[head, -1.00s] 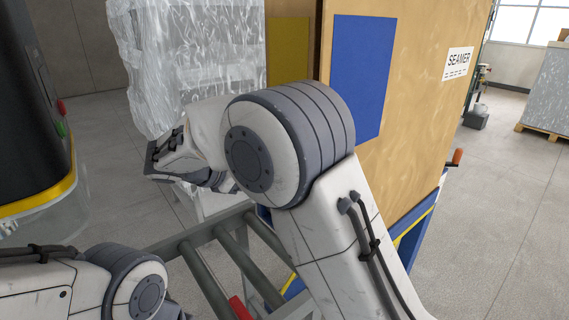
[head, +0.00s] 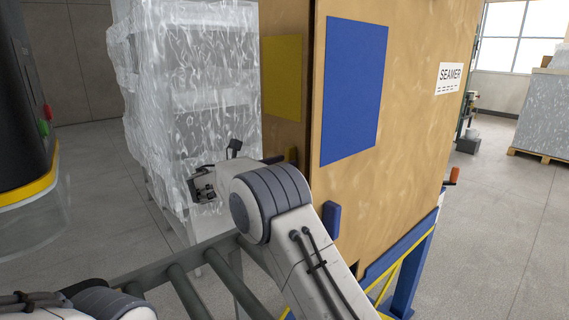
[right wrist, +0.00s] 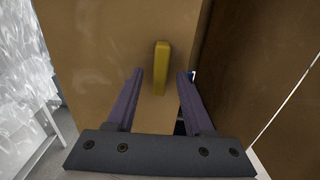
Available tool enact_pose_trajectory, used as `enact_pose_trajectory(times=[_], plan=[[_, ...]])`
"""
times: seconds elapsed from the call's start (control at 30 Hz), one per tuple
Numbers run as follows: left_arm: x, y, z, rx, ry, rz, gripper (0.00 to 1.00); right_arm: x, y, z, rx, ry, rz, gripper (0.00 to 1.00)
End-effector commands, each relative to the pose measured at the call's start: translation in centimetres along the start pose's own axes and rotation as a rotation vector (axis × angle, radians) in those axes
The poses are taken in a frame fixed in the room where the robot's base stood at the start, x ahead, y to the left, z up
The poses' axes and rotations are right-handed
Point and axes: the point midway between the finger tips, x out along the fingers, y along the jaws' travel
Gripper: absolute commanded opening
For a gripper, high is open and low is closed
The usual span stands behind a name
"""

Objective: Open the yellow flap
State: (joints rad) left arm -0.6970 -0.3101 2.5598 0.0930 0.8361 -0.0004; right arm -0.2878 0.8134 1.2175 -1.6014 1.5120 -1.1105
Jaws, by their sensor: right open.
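The yellow flap is a tan panel with a yellow square (head: 282,78) in the head view, to the left of a panel with a blue square. In the right wrist view the tan panel (right wrist: 95,60) carries an upright yellow handle (right wrist: 161,68). My right gripper (right wrist: 161,73) is open, and the handle shows between its fingertips, with a gap on each side. I cannot tell how deep the handle sits between the fingers. In the head view my right gripper (head: 280,159) is by the lower part of the flap, partly hidden by its wrist. The flap looks closed.
The blue-square panel (head: 352,90) has a blue handle (head: 332,226) and a SEAMER sign (head: 451,78). A wrapped stack (head: 195,90) stands left of the flap. A roller conveyor (head: 185,290) lies in front. Open floor is at the right.

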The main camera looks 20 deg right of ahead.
Motion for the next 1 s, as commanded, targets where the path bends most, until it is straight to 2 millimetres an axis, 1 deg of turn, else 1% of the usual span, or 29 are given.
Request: enact_pose_trajectory(times=[0.03, 0.13, 0.43, 0.47, 0.5, 0.57, 0.6, 1.0], plan=[[0.02, 0.00, 0.00, 0.000, 0.000, 0.000, 0.41, 0.57, -0.03, -0.03, 0.000, 0.000, -0.001, 0.53], [0.04, 0.00, 0.01, 0.000, 0.000, 0.000, 0.41, 1.12, -0.02, -0.03, 0.000, 0.001, 0.000, 0.53], [0.04, 0.00, 0.01, 0.000, 0.000, 0.000, 0.41, 1.31, 0.00, -0.03, 0.000, 0.001, 0.000, 0.53], [0.04, 0.00, 0.01, 0.000, 0.000, 0.000, 0.41, 1.30, 0.00, -0.03, 0.000, 0.001, 0.000, 0.41], [0.04, 0.00, 0.01, 0.000, 0.000, 0.000, 0.41, 1.30, 0.00, -0.03, 0.000, 0.001, 0.001, 0.26], [0.04, 0.00, 0.01, 0.000, 0.000, 0.000, 0.41, 1.29, 0.00, -0.03, 0.000, 0.001, 0.001, 0.03], [0.04, 0.00, 0.01, 0.000, 0.000, 0.000, 0.41, 1.28, 0.00, -0.03, 0.001, 0.001, 0.001, 0.00], [0.04, 0.00, 0.01, 0.000, 0.000, 0.000, 0.41, 1.25, 0.02, -0.03, 0.001, 0.001, 0.001, 0.00]])
